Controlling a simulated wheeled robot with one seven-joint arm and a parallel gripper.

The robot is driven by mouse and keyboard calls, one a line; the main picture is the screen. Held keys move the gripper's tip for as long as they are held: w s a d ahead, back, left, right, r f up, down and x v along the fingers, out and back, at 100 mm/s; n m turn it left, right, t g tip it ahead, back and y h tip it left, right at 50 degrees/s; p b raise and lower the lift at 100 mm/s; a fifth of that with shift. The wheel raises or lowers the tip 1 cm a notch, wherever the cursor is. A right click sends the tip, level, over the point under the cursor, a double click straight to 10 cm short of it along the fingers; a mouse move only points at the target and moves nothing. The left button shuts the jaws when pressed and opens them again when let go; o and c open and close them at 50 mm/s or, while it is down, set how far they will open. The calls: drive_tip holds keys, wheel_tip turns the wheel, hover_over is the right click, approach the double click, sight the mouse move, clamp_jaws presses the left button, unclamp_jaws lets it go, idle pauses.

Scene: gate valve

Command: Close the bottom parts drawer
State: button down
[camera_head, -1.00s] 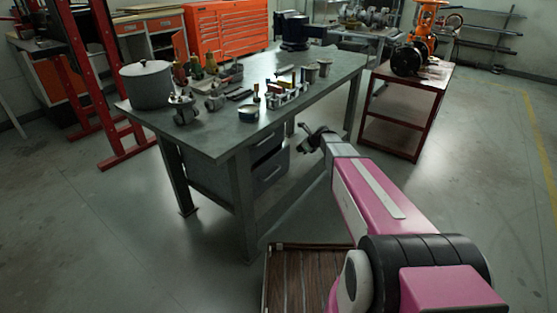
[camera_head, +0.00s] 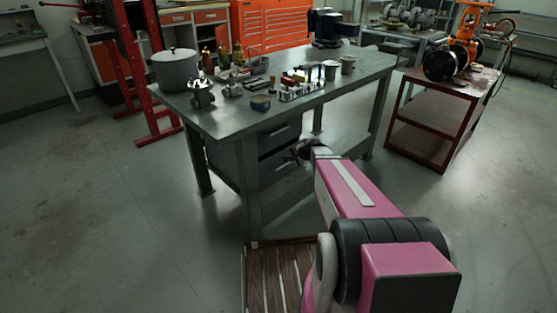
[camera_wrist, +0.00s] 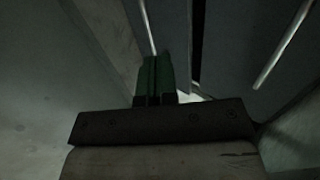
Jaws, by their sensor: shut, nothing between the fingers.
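The grey drawer unit stands under the workbench, with two drawer fronts facing my arm. The top drawer (camera_head: 279,136) shows a pale bar handle. The bottom parts drawer (camera_head: 272,168) is below it, partly hidden behind my gripper; how far it stands out is hard to tell. My gripper (camera_head: 297,153) is in front of the drawers, around the bottom drawer's height. In the wrist view, my gripper (camera_wrist: 155,62) is shut and empty, its green fingers pointing at dark grey panels with two bar handles. Contact cannot be told.
The workbench (camera_head: 225,122) overhangs the drawers and carries a pot (camera_head: 175,72) and several parts. Its near leg (camera_head: 251,195) stands left of my gripper. The floor between is clear.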

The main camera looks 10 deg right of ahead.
sight(275, 159)
drive_tip(key=x, duration=0.4)
drive_tip(key=r+x, duration=0.1)
drive_tip(key=x, duration=0.3)
drive_tip(key=w+x, duration=0.1)
drive_tip(key=x, duration=0.2)
drive_tip(key=shift+w+a, duration=0.3)
drive_tip(key=shift+a, duration=0.2)
drive_tip(key=shift+w+a, duration=0.35)
drive_tip(key=shift+w, duration=0.05)
drive_tip(key=shift+w, duration=0.1)
drive_tip(key=shift+w+a, duration=0.7)
drive_tip(key=shift+w, duration=0.25)
drive_tip(key=shift+w+a, duration=0.65)
drive_tip(key=shift+w, duration=0.3)
